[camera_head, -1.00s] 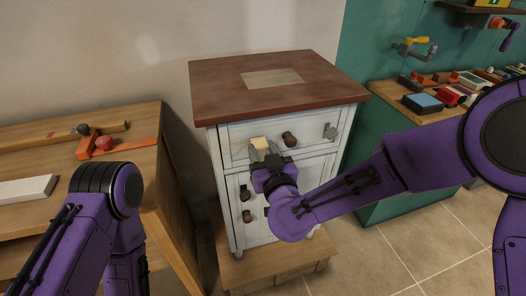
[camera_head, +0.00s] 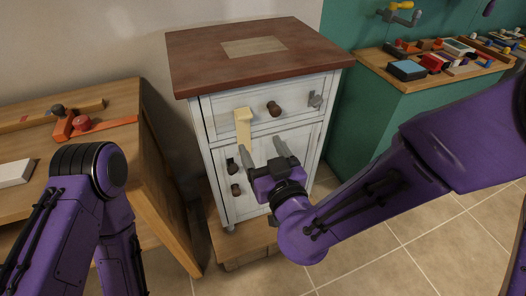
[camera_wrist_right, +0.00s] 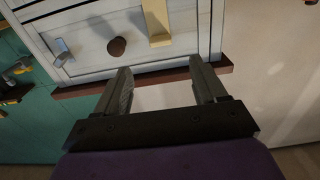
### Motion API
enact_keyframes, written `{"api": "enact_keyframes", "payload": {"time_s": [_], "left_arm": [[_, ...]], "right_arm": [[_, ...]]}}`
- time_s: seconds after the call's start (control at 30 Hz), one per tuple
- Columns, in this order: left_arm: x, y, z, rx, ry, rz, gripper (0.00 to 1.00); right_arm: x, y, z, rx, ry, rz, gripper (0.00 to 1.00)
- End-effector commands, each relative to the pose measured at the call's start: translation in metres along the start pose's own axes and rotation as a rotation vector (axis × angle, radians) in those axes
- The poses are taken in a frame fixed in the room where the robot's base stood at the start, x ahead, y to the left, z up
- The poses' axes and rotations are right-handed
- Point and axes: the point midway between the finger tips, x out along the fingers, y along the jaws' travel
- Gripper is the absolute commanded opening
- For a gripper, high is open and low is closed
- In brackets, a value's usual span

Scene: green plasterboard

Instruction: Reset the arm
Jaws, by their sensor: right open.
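The right gripper (camera_head: 264,153) is open and empty in front of the white cabinet (camera_head: 222,160). Its fingers point toward the cabinet front, beside and below a pale yellow L-shaped piece (camera_head: 243,128) on that front. In the right wrist view the open fingers (camera_wrist_right: 160,68) have nothing between them, and the yellow piece (camera_wrist_right: 156,28) shows beyond, apart from them. My left arm (camera_head: 88,200) is folded at the lower left; its gripper is not visible.
The cabinet has a brown top (camera_head: 210,65), a dark round knob (camera_head: 273,108) and a metal latch (camera_head: 315,100). A wooden workbench (camera_head: 120,100) stands close on the left. A green bench (camera_head: 365,130) with tools is at right. Tiled floor (camera_head: 400,240) is open at lower right.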

Motion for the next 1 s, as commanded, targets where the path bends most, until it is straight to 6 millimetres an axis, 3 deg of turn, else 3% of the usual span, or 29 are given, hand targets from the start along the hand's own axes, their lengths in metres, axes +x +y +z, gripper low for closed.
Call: {"api": "enact_keyframes", "payload": {"time_s": [0.57,0.73,0.77,0.87,1.0], "left_arm": [[0.0,0.0,0.0,0.0,0.0,0.0,0.93],[0.0,0.0,0.0,0.0,0.0,0.0,0.93],[0.0,0.0,0.0,0.0,0.0,0.0,0.93],[-0.007,-0.001,-0.003,0.0,0.0,0.0,0.93],[-0.016,-0.001,-0.007,0.0,0.0,0.0,0.93]], "right_arm": [[-0.004,0.0,0.0,0.0,0.0,-0.001,0.71],[-0.004,-0.002,0.008,0.14,-0.043,-0.016,0.71],[-0.002,0.007,0.015,0.192,-0.07,0.003,0.71],[-0.007,0.056,0.072,0.36,-0.243,0.138,0.71],[-0.049,0.114,0.165,0.506,-0.484,0.355,0.71]]}}
